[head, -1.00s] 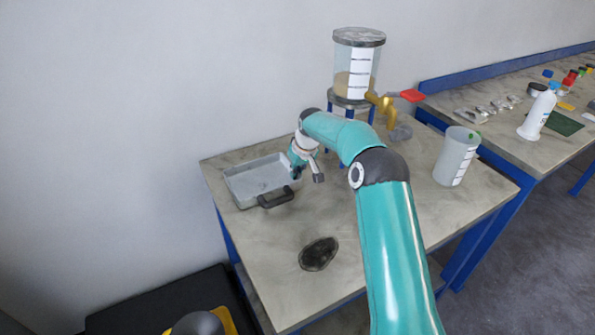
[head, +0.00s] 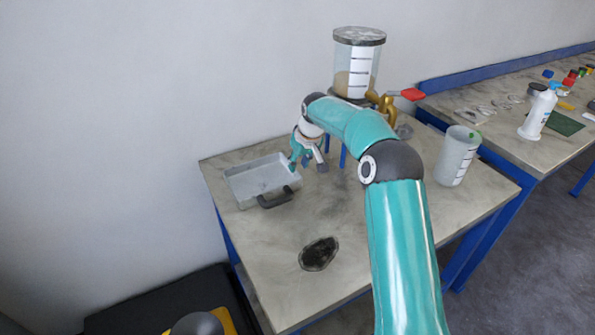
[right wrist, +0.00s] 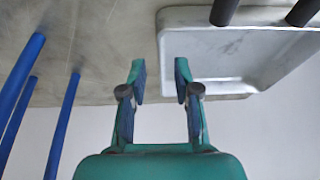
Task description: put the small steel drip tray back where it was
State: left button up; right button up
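The small steel drip tray (head: 245,193) is a shallow grey rectangular pan with a black handle on its front side. It lies flat at the left of the table. It also shows at the upper right of the right wrist view (right wrist: 240,75), with two dark handle posts. My right gripper (head: 307,166) is above the table just by the tray's right end. In the right wrist view my right gripper (right wrist: 159,78) is open, with nothing between its fingers, and the tray's end is beside one finger. My left gripper is not in view.
A clear vessel (head: 369,65) with a brass tap and red lever stands on a blue-legged stand behind my right arm. A grey beaker (head: 456,157) stands at the right. A dark patch (head: 318,254) lies near the front. The table's front middle is otherwise clear.

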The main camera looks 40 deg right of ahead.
jog(key=v, duration=0.7)
jog(key=shift+r, duration=0.2)
jog(key=shift+s, duration=0.1)
